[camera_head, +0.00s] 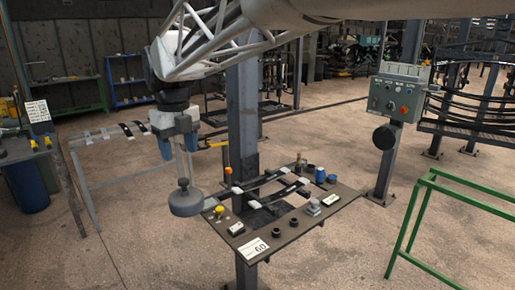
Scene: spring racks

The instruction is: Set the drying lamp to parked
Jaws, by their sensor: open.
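My gripper (178,145) hangs at the left of the middle, pointing down, with its two blue fingers apart. A grey round head on a thin upright stem (186,200) shows just below the gripper, at the left edge of the dark panel. It may be the drying lamp, but I cannot tell for certain. The stem's upper end passes close to the fingers, and I cannot tell whether they touch it. No marking for parked is readable.
The dark panel (330,213) carries knobs, pale blocks, dark strips and a "60" sign (252,248). A grey post (243,130) rises behind it. A control box (397,98) with a black disc (385,137) below stands right. A green frame (425,190) stands front right.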

